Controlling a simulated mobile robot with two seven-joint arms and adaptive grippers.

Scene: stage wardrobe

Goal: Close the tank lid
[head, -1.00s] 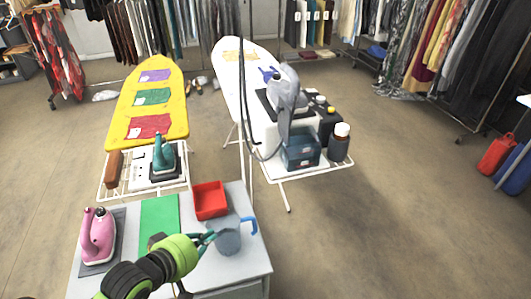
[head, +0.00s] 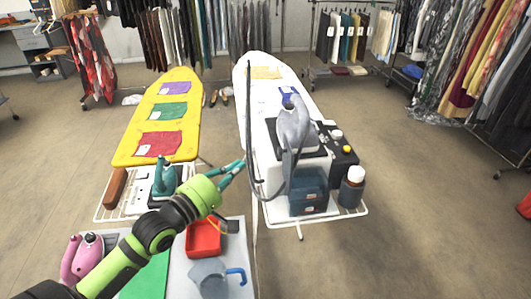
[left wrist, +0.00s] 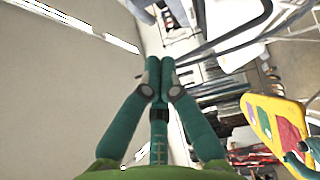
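The blue see-through tank (head: 308,192) stands at the front of the steam iron station on the white ironing board. Its top edge shows, but I cannot tell where the lid is or how far open it stands. My left gripper (head: 241,163) is in the air left of the tank, near the dark hose, clear of the tank. In the left wrist view its teal fingers (left wrist: 160,62) meet at the tips with nothing seen between them. My right gripper is not in view.
A grey steam iron (head: 293,125) sits behind the tank, and a dark bottle (head: 351,190) with a white cap is at its right. A hose (head: 249,130) hangs between gripper and tank. Below stand a red tray (head: 203,240) and a jug (head: 209,276) with a blue handle.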

